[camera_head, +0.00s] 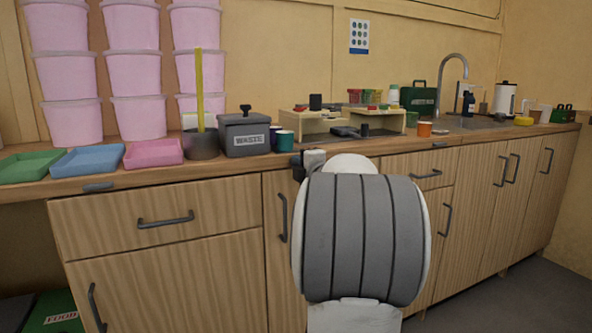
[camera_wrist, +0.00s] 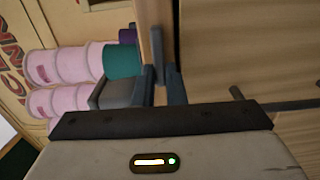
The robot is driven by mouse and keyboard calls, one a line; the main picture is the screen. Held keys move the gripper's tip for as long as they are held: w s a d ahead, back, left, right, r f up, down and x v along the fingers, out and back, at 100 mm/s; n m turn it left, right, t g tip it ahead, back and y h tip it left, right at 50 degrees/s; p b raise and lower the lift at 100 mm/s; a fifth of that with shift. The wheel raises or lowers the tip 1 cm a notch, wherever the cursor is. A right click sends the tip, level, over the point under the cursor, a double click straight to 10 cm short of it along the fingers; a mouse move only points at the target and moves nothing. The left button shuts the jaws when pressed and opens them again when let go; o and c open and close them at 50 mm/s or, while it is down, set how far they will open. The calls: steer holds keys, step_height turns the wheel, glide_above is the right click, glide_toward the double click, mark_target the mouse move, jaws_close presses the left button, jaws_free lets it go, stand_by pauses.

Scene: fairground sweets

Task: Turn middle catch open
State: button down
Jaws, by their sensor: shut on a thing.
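The middle catch (camera_wrist: 157,52) is a grey bar on the front edge of the worktop, seen in the wrist view. It lies roughly along that edge, and its near end is between my fingers. My gripper (camera_wrist: 161,78) is shut on it. In the head view my gripper (camera_head: 299,168) is at the worktop edge, small and partly behind my own arm, and the middle catch cannot be made out there. Two similar catches show on the same edge: a left one (camera_head: 98,187) and a right one (camera_head: 438,145).
Coloured trays (camera_head: 88,160) lie left. Door handles (camera_head: 283,218) stick out below.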

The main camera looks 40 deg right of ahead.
steer(key=shift+a+r, duration=0.1)
steer(key=shift+r, duration=0.1)
stand_by(0.3)
steer(key=c, duration=1.5)
jaws_free()
steer(key=shift+w+f, duration=0.1)
steer(key=shift+f, duration=0.05)
steer(key=shift+p+v, duration=0.95)
steer(key=shift+v, duration=2.95)
